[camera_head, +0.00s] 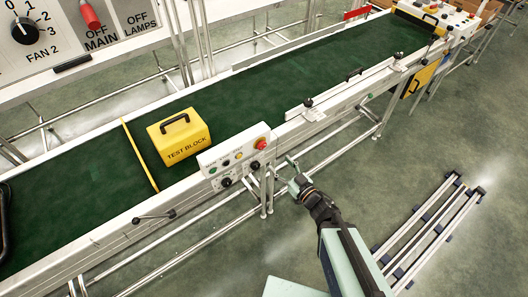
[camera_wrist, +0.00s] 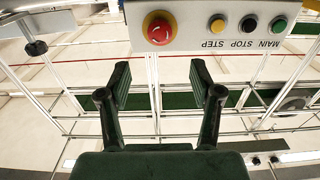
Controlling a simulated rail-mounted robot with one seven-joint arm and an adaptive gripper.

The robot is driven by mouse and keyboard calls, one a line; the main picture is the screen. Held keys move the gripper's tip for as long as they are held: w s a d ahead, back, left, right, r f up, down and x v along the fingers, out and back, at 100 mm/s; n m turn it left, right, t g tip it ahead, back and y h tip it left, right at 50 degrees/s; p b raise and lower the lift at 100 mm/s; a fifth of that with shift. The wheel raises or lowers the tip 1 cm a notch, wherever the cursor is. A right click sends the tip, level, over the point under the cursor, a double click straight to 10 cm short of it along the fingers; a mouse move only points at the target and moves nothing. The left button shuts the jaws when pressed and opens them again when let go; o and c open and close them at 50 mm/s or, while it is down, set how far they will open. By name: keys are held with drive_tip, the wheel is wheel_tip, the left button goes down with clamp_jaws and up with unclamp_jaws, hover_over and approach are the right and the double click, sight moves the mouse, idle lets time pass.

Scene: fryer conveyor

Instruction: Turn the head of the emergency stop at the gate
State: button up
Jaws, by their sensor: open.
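A red emergency stop (camera_head: 261,144) with a mushroom head sits at the right end of a white control panel (camera_head: 222,161) on the conveyor's near side. In the wrist view the red head (camera_wrist: 159,27) sits on a yellow surround near the top edge, and the panel lettering is upside down. My gripper (camera_head: 295,172) is right of and below the panel in the head view, apart from the stop. In the wrist view my gripper (camera_wrist: 162,84) is open and empty, its two fingers spread below the red head. I cannot tell which spot the gate is.
The green conveyor belt (camera_head: 270,80) carries a yellow test block (camera_head: 179,137) near a yellow strip (camera_head: 139,155). Another control panel (camera_head: 451,18) stands at the far end. A lever (camera_head: 154,216) juts from the near rail. A metal frame (camera_head: 432,232) lies on the floor at right.

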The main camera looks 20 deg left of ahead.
sight(264, 146)
drive_tip(key=b+x, duration=0.4)
drive_tip(key=x, duration=0.4)
drive_tip(key=shift+w+a+b, duration=0.3)
drive_tip(key=shift+x, duration=0.95)
drive_tip(key=shift+c, duration=0.3)
